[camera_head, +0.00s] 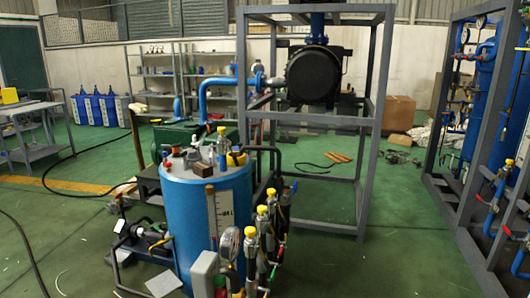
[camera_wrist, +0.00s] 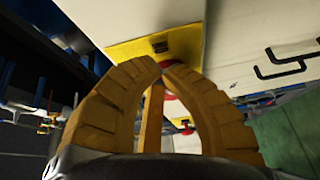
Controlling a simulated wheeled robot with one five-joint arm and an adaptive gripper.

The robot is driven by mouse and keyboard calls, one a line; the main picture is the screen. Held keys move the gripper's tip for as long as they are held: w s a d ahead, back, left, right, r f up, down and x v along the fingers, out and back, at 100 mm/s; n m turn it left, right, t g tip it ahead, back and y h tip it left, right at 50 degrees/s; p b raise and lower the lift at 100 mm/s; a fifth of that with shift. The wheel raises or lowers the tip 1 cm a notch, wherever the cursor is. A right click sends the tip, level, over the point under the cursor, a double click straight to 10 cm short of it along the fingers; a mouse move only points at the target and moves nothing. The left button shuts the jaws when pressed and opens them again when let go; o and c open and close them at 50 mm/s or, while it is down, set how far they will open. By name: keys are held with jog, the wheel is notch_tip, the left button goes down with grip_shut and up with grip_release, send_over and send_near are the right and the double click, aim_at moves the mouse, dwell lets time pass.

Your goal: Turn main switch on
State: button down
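In the wrist view my gripper (camera_wrist: 163,66) has two ribbed orange-yellow fingers that arch inward, and their tips come together. Beyond the tips is a yellow plate (camera_wrist: 184,42) with a small black marking, on a white panel. Red parts (camera_wrist: 170,97) show between and behind the fingers, close to the yellow plate; they may belong to the main switch, but the fingers hide most of them. I cannot tell whether the tips touch them. A narrow yellow strip (camera_wrist: 152,120) shows between the fingers. In the head view I cannot make out my gripper or the switch.
In the head view a blue vessel (camera_head: 186,222) with valves and a gauge stands in front. A grey frame (camera_head: 368,130) holds a black drum (camera_head: 315,75). Another frame with blue columns (camera_head: 484,105) stands at right. Green floor (camera_head: 405,235) between the frames is open.

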jog(key=shift+f+b, duration=0.65)
jog(key=shift+b, duration=0.25)
jog(key=shift+s+a+b, duration=0.15)
jog(key=shift+s+b, duration=0.2)
jog(key=shift+b, duration=0.1)
dwell(0.5)
jog(key=shift+r+p, duration=0.1)
jog(key=shift+p, duration=0.2)
